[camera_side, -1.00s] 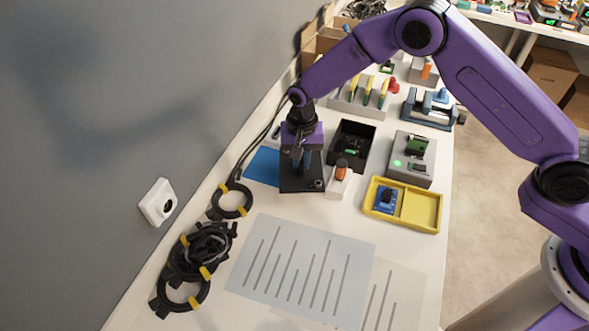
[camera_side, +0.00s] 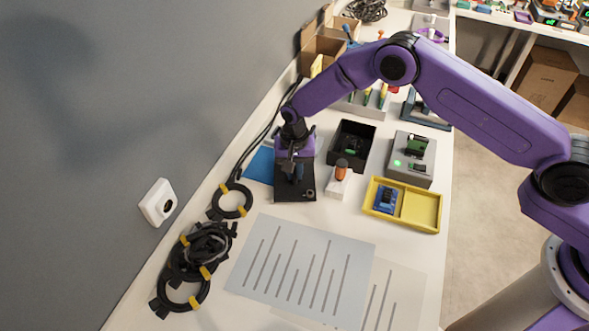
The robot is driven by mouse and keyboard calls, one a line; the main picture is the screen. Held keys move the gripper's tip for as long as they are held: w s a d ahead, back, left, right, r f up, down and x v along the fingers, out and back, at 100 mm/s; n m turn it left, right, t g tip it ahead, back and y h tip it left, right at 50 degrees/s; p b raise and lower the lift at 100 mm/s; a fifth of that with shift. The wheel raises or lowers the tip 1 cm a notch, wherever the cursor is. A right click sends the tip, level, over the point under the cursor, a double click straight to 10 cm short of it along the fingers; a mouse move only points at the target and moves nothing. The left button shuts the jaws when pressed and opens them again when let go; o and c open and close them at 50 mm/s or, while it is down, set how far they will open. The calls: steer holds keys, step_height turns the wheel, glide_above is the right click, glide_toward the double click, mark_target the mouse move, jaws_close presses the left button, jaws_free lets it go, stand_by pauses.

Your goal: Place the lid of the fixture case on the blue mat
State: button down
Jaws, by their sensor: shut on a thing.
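My gripper (camera_side: 294,176) is shut on the lid (camera_side: 293,192), a flat dark rectangular plate. The lid covers the right part of the blue mat (camera_side: 259,166), whose left part shows beside it. I cannot tell whether the lid touches the mat or hovers over it. The fingertips are small and partly hidden by the gripper body.
A yellow tray (camera_side: 420,208) and a grey fixture with a green light (camera_side: 410,155) are farther right. Black cable coils (camera_side: 205,245) lie at left. Printed sheets (camera_side: 300,268) lie in front.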

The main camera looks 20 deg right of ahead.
mark_target(295, 172)
steer(key=c, duration=1.1)
jaws_free()
steer(key=shift+f, duration=0.1)
step_height(295, 172, up, 12)
steer(key=shift+r, duration=0.15)
steer(key=s+d+r+n, duration=0.35)
steer(key=s+r, duration=0.25)
steer(key=s, duration=0.2)
steer(key=s+d+r+n, duration=0.3)
steer(key=s+r+n, duration=0.1)
steer(key=s+r, duration=0.25)
steer(key=s+d+n, duration=0.3)
steer(key=s+d, duration=0.3)
steer(key=s, duration=0.1)
steer(key=s+d+r+n, duration=0.1)
steer(key=s+d+n, duration=0.2)
steer(key=s+d, duration=0.2)
steer(key=s+d+r+n, duration=0.1)
steer(key=s+d+n, duration=0.2)
steer(key=s+d, duration=0.3)
steer(key=shift+s+d+r+n, duration=0.1)
steer(key=shift+s+d+n, duration=0.1)
steer(key=shift+s, duration=0.95)
steer(key=shift+s+d+r+n, duration=0.1)
steer(key=shift+s+n, duration=0.05)
steer(key=shift+s, duration=1)
